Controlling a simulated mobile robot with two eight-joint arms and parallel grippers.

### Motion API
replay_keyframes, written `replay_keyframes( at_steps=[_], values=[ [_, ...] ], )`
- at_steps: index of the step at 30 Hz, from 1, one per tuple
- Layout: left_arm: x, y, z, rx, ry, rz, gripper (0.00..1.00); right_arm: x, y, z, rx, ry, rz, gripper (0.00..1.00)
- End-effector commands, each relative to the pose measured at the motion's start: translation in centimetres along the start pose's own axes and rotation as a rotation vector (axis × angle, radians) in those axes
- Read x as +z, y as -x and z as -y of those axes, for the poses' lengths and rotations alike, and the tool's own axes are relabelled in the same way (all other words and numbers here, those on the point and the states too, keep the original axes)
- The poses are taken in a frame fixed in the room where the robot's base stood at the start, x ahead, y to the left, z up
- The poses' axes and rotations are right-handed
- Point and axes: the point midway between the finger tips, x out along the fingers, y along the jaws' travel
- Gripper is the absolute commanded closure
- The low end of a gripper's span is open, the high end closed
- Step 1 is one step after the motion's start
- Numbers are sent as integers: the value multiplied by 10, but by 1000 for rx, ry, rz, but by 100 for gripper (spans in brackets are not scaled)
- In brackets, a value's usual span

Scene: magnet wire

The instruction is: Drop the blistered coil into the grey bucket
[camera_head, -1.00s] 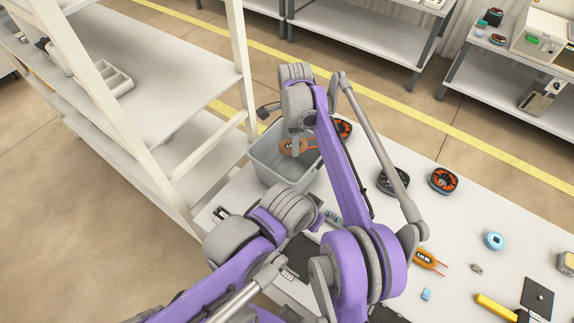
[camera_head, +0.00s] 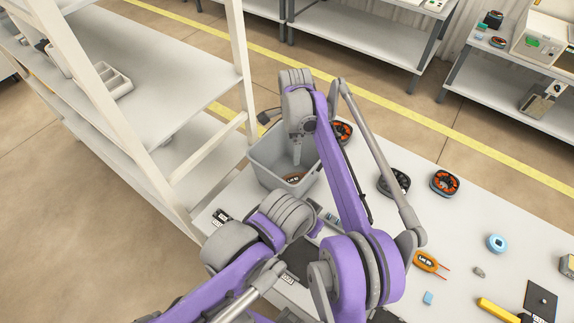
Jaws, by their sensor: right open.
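The grey bucket (camera_head: 268,165) stands at the table's far left corner, by the shelf. An orange coil with a dark label (camera_head: 294,178) lies low inside it, partly hidden by the bucket's near wall. My right gripper (camera_head: 297,160) points down into the bucket above this coil, open and apart from it. Another orange coil with a label and two leads (camera_head: 427,261) lies on the table right of my right arm. Blisters cannot be made out on either coil at this size. My left arm reaches in low at the left; its gripper is hidden.
Round black-and-orange stators (camera_head: 445,183) sit on the white table (camera_head: 455,220), one close behind the bucket. A blue ring (camera_head: 496,243), a blue block (camera_head: 428,298) and a yellow-handled tool (camera_head: 497,310) lie at the right. A white shelf rack (camera_head: 240,70) rises left of the bucket.

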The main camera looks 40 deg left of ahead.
Motion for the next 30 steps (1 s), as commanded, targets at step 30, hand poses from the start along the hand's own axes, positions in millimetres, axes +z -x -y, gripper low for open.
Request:
replay_keyframes(
  at_steps=[30],
  values=[
    [-21, 17, 0, 0, 0, -21, 100, 0, 105, 0, 0, 0, 0, 3]
  ],
)
